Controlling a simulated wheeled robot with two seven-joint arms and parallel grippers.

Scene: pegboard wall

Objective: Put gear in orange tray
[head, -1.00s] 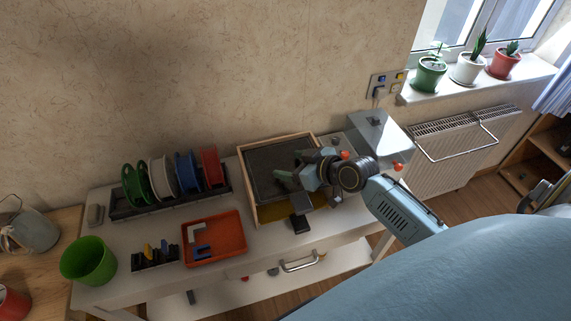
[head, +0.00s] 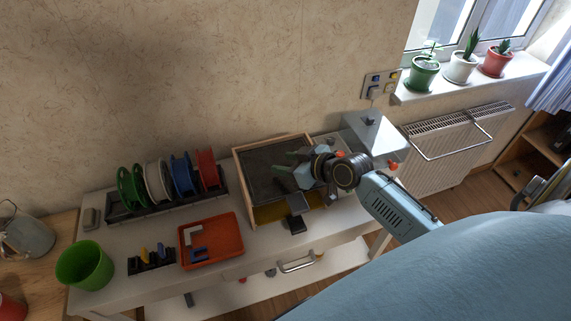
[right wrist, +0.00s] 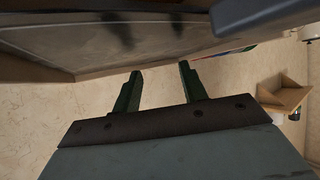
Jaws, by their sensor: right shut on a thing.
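The orange tray (head: 224,238) lies on the white bench, left of the wooden-framed box, in the head view. A white angled part (head: 194,236) and a blue angled part (head: 198,254) lie in it. My right gripper (head: 291,164) is over the dark panel of the box, right of the tray and apart from it. Its green fingers also show in the right wrist view (right wrist: 160,74), with a gap between them. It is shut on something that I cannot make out. I cannot pick out a gear in either view. My left gripper is not in view.
The wooden-framed box (head: 245,190) stands beside the tray. A rack of coloured spools (head: 160,182) stands behind it. A green cup (head: 84,265) and a small black holder (head: 150,262) are at left. A grey metal box (head: 378,135) is at right.

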